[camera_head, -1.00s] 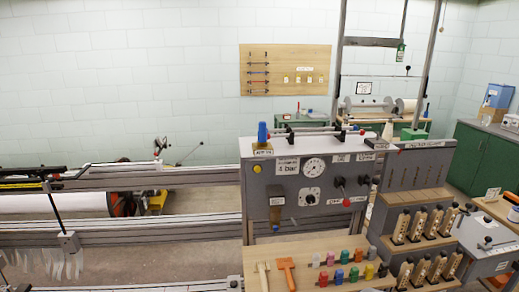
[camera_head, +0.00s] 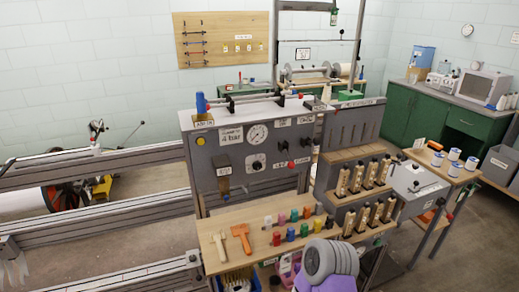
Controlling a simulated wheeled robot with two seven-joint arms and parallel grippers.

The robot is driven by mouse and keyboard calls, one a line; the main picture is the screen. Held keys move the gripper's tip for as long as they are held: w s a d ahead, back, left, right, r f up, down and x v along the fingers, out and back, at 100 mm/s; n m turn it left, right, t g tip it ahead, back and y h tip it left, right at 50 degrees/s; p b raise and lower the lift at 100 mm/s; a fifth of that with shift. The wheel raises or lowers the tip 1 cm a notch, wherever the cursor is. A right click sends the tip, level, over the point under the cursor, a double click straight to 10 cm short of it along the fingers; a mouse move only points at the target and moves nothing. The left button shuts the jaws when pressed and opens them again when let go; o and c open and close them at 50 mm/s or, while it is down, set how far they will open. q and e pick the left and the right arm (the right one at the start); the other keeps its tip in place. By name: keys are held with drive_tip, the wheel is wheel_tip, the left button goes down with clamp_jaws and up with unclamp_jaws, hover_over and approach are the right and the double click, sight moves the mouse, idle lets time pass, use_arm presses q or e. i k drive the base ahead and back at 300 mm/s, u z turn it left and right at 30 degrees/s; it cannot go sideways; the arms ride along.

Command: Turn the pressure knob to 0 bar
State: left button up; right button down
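The grey control panel (camera_head: 222,178) stands in the middle of the view. A small dark knob on a white plate (camera_head: 256,162) sits on its front, below a round white pressure gauge (camera_head: 257,134). The knob's setting and the gauge needle are too small to read. A label (camera_head: 230,136) left of the gauge reads 4 bar. Neither of my grippers is in view. A grey and purple rounded part at the bottom, right of centre, seems to belong to my arm; no fingers show on it.
A wooden shelf (camera_head: 215,265) below the panel holds a brush, an orange tool and several coloured pieces. A red knob (camera_head: 291,165) is to the knob's right. Racks of wooden-handled parts and a side table (camera_head: 468,172) stand further right. Metal rails (camera_head: 100,225) run left.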

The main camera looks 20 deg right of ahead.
sight(257, 165)
drive_tip(key=k, duration=0.65)
drive_tip(key=u, duration=0.4)
drive_tip(key=i, duration=1.25)
drive_tip(key=z, duration=0.55)
